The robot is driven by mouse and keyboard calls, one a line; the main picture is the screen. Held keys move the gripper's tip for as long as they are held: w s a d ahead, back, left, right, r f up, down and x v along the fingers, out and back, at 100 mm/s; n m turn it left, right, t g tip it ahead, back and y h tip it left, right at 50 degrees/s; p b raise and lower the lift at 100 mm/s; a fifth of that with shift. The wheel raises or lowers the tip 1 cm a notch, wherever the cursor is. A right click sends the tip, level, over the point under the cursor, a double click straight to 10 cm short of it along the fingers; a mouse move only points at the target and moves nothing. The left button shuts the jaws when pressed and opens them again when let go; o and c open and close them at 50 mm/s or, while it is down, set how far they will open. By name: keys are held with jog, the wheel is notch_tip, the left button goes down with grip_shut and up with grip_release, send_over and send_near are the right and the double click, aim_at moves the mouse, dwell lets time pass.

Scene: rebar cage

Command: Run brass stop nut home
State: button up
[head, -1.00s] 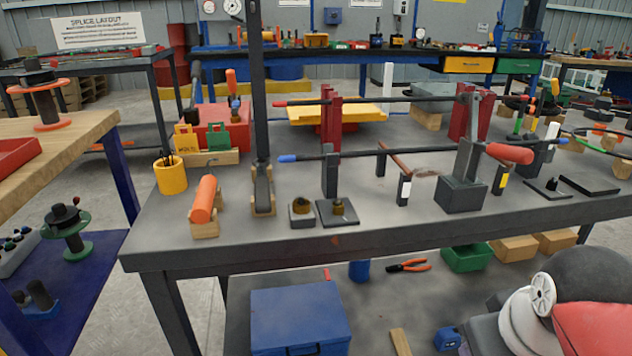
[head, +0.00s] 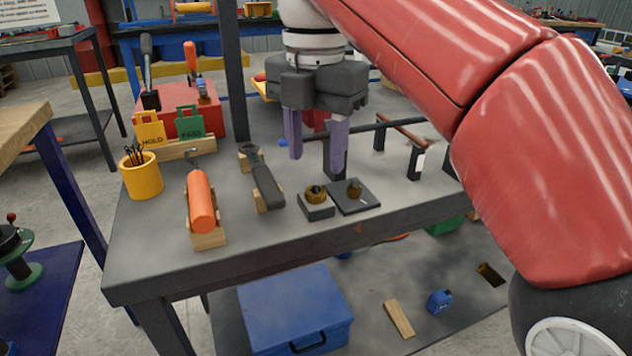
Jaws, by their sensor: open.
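Two small brass pieces sit near the table's front edge in the head view. One brass piece (head: 316,191) is on a small dark block (head: 317,210). The other brass piece (head: 354,187) stands on a flat dark plate (head: 370,203) just to the right. I cannot tell which of them is the stop nut, and any thread is too small to make out. My gripper (head: 316,162) points down, its two purple-grey fingers wide apart with nothing between them. It appears above and behind the brass pieces, apart from them.
Left of the block lie a dark long-handled tool (head: 262,180) and an orange cylinder (head: 201,200) on wooden cradles. A yellow cup (head: 141,176) stands farther left. A dark bar on posts (head: 375,127) runs behind. The front-left tabletop is clear.

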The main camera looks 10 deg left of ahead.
aim_at(316, 188)
notch_tip(316, 188, down, 5)
jog(key=shift+f+b, duration=0.1)
jog(key=shift+b, duration=0.55)
jog(key=c, duration=1)
